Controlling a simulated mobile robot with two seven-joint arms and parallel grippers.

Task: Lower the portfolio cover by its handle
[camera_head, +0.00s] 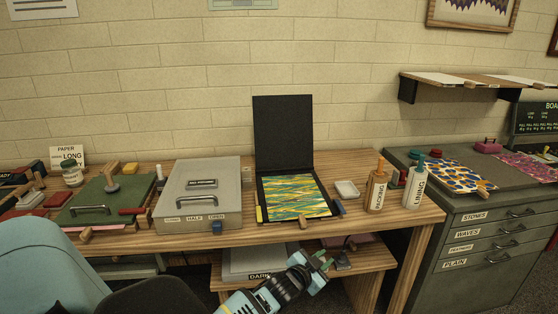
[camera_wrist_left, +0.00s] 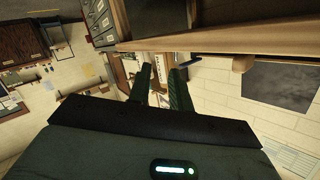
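The black portfolio stands open on the wooden table. Its cover (camera_head: 283,130) is upright near the wall, and a yellow, green and blue marbled sheet (camera_head: 295,197) lies in its base (camera_head: 262,192). I see no handle on the side of the cover facing me. My left gripper (camera_head: 322,261) is low in front of the table edge, below and slightly right of the portfolio, touching nothing that I can tell. In the left wrist view its fingers (camera_wrist_left: 160,88) are apart with nothing between them. A dark panel (camera_wrist_left: 277,86) there may be the cover. My right gripper is out of view.
A grey lidded box (camera_head: 200,185) stands left of the portfolio. A white dish (camera_head: 346,189) and two bottles, PICKING (camera_head: 376,192) and LINING (camera_head: 415,188), stand right. A lower shelf (camera_head: 350,264) lies near my gripper. A grey drawer cabinet (camera_head: 480,240) is at right.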

